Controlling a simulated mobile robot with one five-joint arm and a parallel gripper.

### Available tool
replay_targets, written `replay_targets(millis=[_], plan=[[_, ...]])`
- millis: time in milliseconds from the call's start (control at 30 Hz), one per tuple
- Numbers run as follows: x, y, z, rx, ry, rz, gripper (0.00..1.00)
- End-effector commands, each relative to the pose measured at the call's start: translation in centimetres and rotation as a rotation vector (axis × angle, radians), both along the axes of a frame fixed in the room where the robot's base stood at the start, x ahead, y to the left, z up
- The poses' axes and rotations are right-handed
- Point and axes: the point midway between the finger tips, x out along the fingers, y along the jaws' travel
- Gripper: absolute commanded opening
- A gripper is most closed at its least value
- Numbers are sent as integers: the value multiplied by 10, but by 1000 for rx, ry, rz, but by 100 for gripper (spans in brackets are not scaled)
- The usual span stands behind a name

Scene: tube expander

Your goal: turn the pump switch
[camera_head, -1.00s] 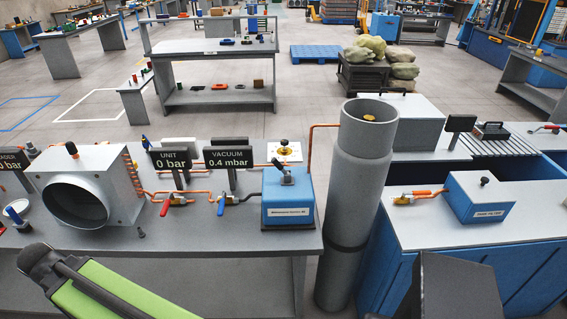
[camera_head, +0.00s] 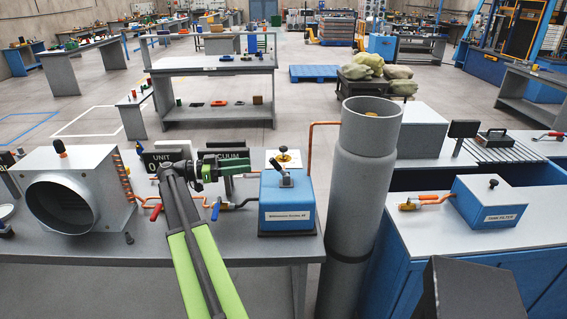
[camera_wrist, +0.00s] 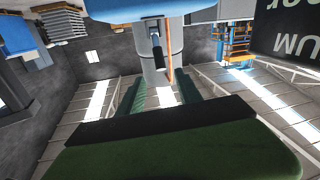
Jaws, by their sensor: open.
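The blue pump box (camera_head: 287,213) stands on the grey bench, with a small black lever switch (camera_head: 285,178) tilted on its top. My gripper (camera_head: 247,162) is left of the switch at about its height, pointing right, open and apart from it. In the wrist view the picture is upside down. My gripper's two green fingers (camera_wrist: 160,92) are spread with nothing between them. Beyond them the blue box (camera_wrist: 140,9) is at the top edge and the black switch (camera_wrist: 155,38) hangs below it, against the grey cylinder.
The tall grey cylinder (camera_head: 359,190) stands right of the pump, joined by a copper pipe (camera_head: 311,145). The unit display (camera_head: 160,154) and vacuum display (camera_head: 226,156) are close behind my arm. A blue-handled valve (camera_head: 217,208) and a red-handled valve (camera_head: 156,211) sit left of the pump.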

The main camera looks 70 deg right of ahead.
Motion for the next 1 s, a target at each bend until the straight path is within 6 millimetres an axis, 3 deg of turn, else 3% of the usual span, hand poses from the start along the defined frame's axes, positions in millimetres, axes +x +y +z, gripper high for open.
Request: replay_targets(millis=[300,500,700,967,1000], plan=[[-73,-41,0,3,0,-3,41],[-106,-61,0,3,-1,-2,41],[-120,-70,-1,3,-1,0,41],[-121,-71,-1,3,-1,0,41],[-121,-71,-1,3,-1,0,36]])
